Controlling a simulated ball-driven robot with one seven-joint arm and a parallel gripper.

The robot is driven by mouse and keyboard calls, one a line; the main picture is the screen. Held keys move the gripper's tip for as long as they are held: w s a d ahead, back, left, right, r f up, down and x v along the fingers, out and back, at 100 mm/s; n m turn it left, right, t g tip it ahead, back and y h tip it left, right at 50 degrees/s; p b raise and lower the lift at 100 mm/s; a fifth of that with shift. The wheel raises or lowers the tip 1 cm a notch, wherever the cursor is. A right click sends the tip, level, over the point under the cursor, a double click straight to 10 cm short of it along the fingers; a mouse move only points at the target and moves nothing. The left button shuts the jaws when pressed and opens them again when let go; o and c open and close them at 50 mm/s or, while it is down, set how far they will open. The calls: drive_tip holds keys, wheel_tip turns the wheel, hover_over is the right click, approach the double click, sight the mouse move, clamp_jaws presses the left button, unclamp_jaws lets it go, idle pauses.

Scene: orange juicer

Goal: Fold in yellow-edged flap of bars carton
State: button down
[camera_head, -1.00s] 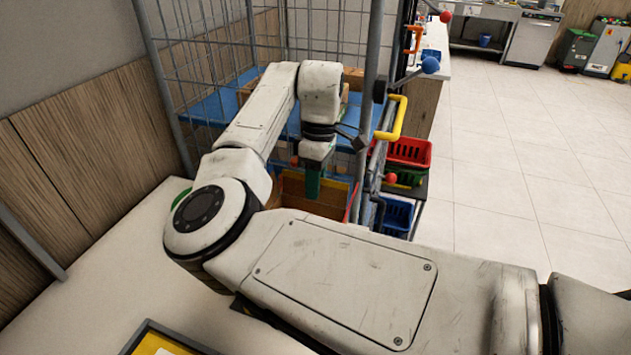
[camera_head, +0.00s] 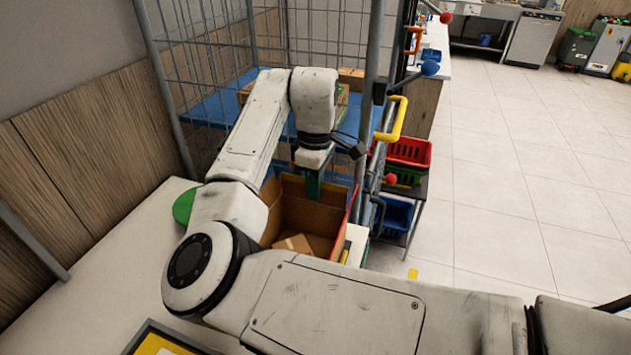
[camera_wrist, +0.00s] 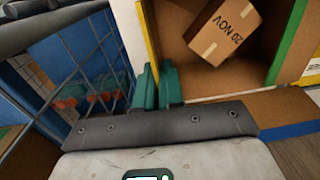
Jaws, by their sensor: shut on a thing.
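The bars carton (camera_head: 308,218) stands open beyond the white counter, its inside showing. A small brown box (camera_head: 293,243) lies in it; in the wrist view that box (camera_wrist: 224,32) reads "20 NOV". My gripper (camera_head: 313,184) points down at the carton's far side. In the wrist view its green fingers (camera_wrist: 158,87) are close together at the yellow-edged flap (camera_wrist: 150,35), shut on it. The fingers hide part of this flap. A red-edged flap (camera_head: 352,203) stands up on the right in the head view. A green edge (camera_wrist: 287,45) shows in the wrist view.
A wire cage with a blue shelf (camera_head: 225,103) holding cartons stands behind the carton. A yellow handle (camera_head: 392,118) and red and blue baskets (camera_head: 409,152) are to the right. The white counter (camera_head: 105,255) is in front.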

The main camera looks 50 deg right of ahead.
sight(314, 202)
drive_tip(key=h, duration=0.1)
drive_tip(key=a+t+h, duration=0.1)
drive_tip(key=h, duration=0.1)
drive_tip(key=shift+s+a+f, duration=0.2)
drive_tip(key=shift+s, duration=0.1)
drive_tip(key=shift+s+a+f+t+h+b, duration=0.1)
drive_tip(key=shift+a+f+t+h+b, duration=0.2)
drive_tip(key=shift+h, duration=0.6)
drive_tip(key=shift+s+a+f+t+h+b, duration=0.15)
drive_tip(key=shift+a+t+h+b, duration=0.25)
drive_tip(key=shift+h, duration=0.5)
drive_tip(key=shift+s+a+f+t+h+b, duration=0.1)
drive_tip(key=shift+a+t+h+b, duration=0.25)
drive_tip(key=shift+h, duration=0.55)
drive_tip(key=shift+d, duration=0.1)
drive_tip(key=c, duration=1.3)
unclamp_jaws()
drive_tip(key=shift+c, duration=0.2)
drive_tip(key=shift+r, duration=0.1)
drive_tip(key=v, duration=1)
drive_tip(key=shift+a+b, duration=0.3)
drive_tip(key=shift+a, duration=0.05)
drive_tip(key=shift+s+r, duration=0.1)
